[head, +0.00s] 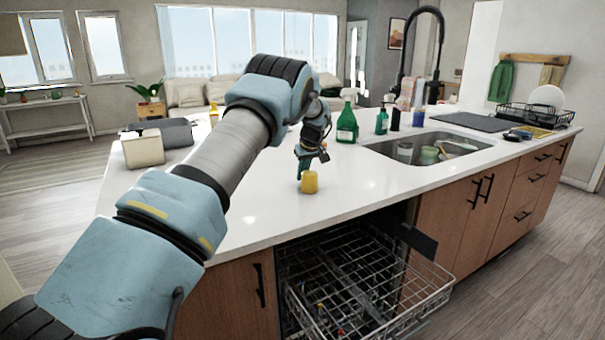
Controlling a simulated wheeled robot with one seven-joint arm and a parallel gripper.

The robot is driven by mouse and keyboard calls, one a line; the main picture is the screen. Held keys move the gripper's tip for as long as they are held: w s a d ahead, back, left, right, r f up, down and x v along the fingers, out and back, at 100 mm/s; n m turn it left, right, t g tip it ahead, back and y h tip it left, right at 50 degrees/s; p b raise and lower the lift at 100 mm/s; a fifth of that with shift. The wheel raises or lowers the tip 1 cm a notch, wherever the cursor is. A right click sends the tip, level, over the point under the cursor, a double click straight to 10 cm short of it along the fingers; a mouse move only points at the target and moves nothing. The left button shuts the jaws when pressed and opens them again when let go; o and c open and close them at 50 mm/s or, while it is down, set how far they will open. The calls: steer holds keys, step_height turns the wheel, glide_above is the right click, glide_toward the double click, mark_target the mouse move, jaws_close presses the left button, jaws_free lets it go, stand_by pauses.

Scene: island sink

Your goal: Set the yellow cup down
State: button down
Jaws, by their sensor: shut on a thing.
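The yellow cup (309,182) is at the front part of the white island countertop (375,188), left of the sink. My gripper (306,168) comes down from above and is shut on the cup's upper part. The cup looks upright. Its base looks at or very near the counter surface; I cannot tell whether it touches. The fingertips are small and partly hidden by the wrist and the cup.
Below the counter edge, the dishwasher is open with its rack (365,290) pulled out. The sink (430,150) holds several dishes. A green bottle (347,124) stands behind the cup. A toaster-like grey box (165,132) and a cream box (143,149) stand left. Counter around the cup is clear.

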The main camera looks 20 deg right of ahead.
mark_target(309, 172)
steer(key=shift+f, duration=0.15)
steer(key=c, duration=1)
jaws_free()
steer(key=shift+o, duration=0.2)
steer(key=b+v, duration=0.3)
steer(key=v, duration=0.9)
steer(key=shift+r, duration=0.25)
steer(key=s+a+f+m+g, duration=0.1)
steer(key=s+a, duration=0.3)
steer(key=a, duration=0.8)
steer(key=s+a+f+g, duration=0.15)
steer(key=s+a, duration=0.25)
steer(key=a, duration=0.7)
steer(key=s+a+f+m, duration=0.1)
steer(key=s+a+f, duration=0.2)
steer(key=s+a, duration=0.4)
steer(key=s+a+f+m+h, duration=0.1)
steer(key=s+a+f, duration=0.2)
steer(key=s+a, duration=0.4)
steer(key=s, duration=0.9)
steer(key=shift+s+a, duration=0.2)
steer(key=shift+a, duration=0.15)
